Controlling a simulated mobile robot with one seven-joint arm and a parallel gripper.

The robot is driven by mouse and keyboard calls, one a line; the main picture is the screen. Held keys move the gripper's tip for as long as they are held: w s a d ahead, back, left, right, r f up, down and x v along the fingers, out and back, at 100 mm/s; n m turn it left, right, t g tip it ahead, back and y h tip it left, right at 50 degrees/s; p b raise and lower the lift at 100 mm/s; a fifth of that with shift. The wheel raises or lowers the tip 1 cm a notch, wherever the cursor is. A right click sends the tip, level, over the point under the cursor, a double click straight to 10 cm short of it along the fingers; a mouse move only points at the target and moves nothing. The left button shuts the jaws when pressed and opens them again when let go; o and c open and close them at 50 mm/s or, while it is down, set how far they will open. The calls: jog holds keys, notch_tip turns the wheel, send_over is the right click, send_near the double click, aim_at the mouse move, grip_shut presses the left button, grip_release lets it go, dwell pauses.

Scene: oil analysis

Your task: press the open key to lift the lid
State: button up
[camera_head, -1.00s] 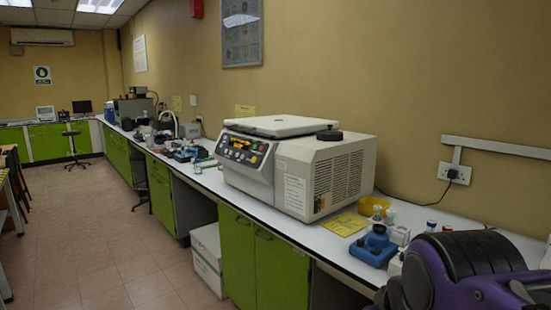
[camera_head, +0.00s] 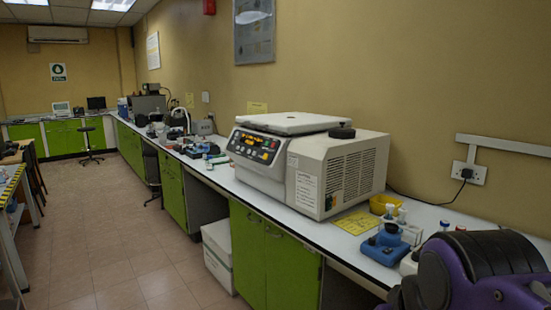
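A white and beige centrifuge (camera_head: 305,178) stands on the long bench. Its white lid (camera_head: 290,123) lies on top and looks closed. A dark control panel (camera_head: 253,146) with lit displays and several small keys is on its sloped front-left face. The keys are too small to tell which is the open key. A black round knob (camera_head: 342,132) sits on top, at the right of the lid. My gripper is not in view. A purple and black part at the lower right, likely of my own arm, is well apart from the panel.
The white bench top (camera_head: 352,247) runs along the wall over green cabinets (camera_head: 265,255). The tiled floor (camera_head: 115,240) is clear in front. A yellow-edged table (camera_head: 12,185) stands at left.

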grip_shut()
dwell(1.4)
